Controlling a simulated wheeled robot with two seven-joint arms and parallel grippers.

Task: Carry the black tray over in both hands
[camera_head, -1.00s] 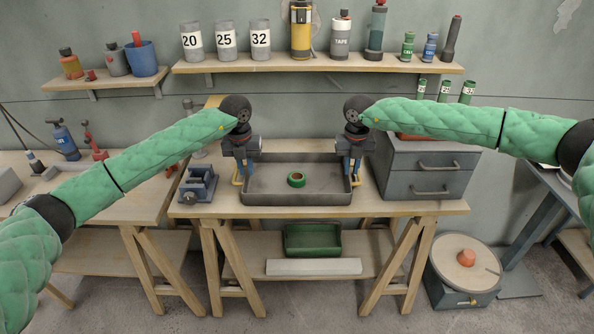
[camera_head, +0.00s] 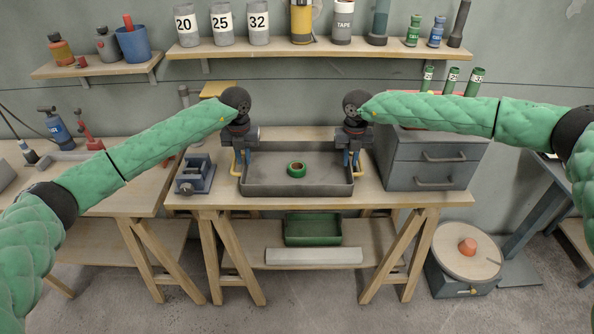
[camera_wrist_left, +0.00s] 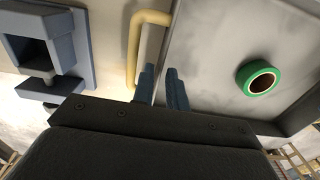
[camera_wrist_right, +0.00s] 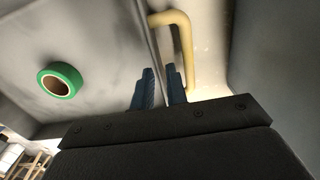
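The black tray (camera_head: 297,188), a wide shallow box, lies level on the middle table, with a yellow handle at each end. My left gripper (camera_head: 241,165) is at its left end and my right gripper (camera_head: 354,165) at its right end. In the left wrist view the fingers (camera_wrist_left: 161,85) stand slightly apart on either side of the tray's wall, beside the yellow handle (camera_wrist_left: 136,45). In the right wrist view the fingers (camera_wrist_right: 160,85) likewise straddle the wall beside the other handle (camera_wrist_right: 185,50). Contact with the wall is not clear. A green tape roll (camera_head: 297,169) lies in the tray.
A blue-grey vise (camera_head: 196,174) stands left of the tray and a grey drawer unit (camera_head: 436,160) right of it. A loaded wall shelf (camera_head: 320,47) hangs behind. Below are a green bin (camera_head: 313,229) and a round-topped reel stand (camera_head: 466,255). Floor in front is bare.

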